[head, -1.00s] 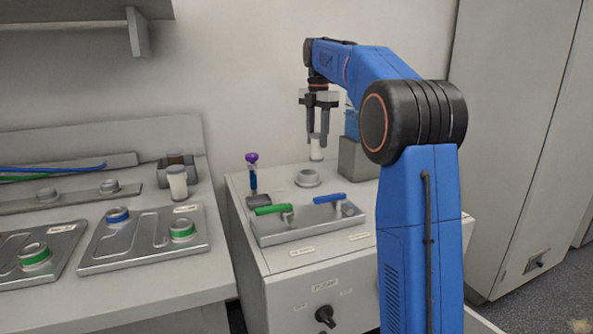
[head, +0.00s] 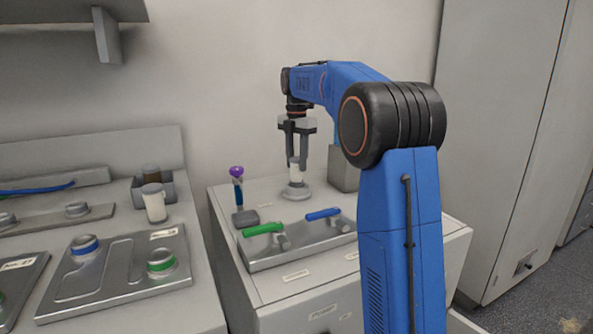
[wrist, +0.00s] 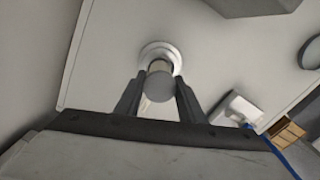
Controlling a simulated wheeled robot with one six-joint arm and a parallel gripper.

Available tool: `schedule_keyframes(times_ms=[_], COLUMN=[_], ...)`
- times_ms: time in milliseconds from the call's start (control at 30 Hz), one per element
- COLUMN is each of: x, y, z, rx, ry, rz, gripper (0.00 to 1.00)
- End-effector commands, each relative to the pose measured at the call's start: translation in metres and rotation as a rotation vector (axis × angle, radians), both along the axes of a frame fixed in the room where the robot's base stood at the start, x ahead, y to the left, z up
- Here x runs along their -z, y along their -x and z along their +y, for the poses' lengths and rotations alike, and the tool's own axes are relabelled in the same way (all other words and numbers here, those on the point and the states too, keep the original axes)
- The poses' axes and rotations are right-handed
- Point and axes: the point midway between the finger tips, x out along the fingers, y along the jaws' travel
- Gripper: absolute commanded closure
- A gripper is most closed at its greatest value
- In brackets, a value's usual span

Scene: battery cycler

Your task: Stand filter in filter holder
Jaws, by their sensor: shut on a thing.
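The filter (head: 295,172) is a small pale cylinder with a grey top, held upright between the fingers of my gripper (head: 298,166). The filter holder (head: 296,192) is a low round grey ring on top of the white cabinet. The filter is directly over the holder in the head view, its lower end at or just above the ring; I cannot tell whether it touches. In the wrist view the grey end of the filter (wrist: 161,86) sits between the two fingers (wrist: 160,100), with the pale holder ring (wrist: 160,54) behind it, partly hidden.
A metal plate with a green handle (head: 263,229) and a blue handle (head: 322,213) lies in front of the holder. A grey box (head: 343,168) stands close on the right. Another pale jar (head: 154,204) is on the left bench.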

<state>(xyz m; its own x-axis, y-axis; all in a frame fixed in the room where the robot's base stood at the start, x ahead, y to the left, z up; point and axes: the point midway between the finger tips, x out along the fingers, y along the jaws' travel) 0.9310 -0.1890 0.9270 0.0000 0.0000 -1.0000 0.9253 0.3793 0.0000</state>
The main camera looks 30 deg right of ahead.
Motion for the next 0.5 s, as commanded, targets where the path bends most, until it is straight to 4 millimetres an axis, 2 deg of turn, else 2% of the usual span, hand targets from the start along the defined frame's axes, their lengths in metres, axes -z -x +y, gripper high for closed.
schedule_keyframes(times_ms=[200, 500], x=[0.028, 0.031], y=[0.0, 0.0], z=[0.0, 0.0], rx=[0.0, 0.0], ry=[-0.001, 0.0], rz=[0.001, 0.0], gripper=[0.91, 0.91])
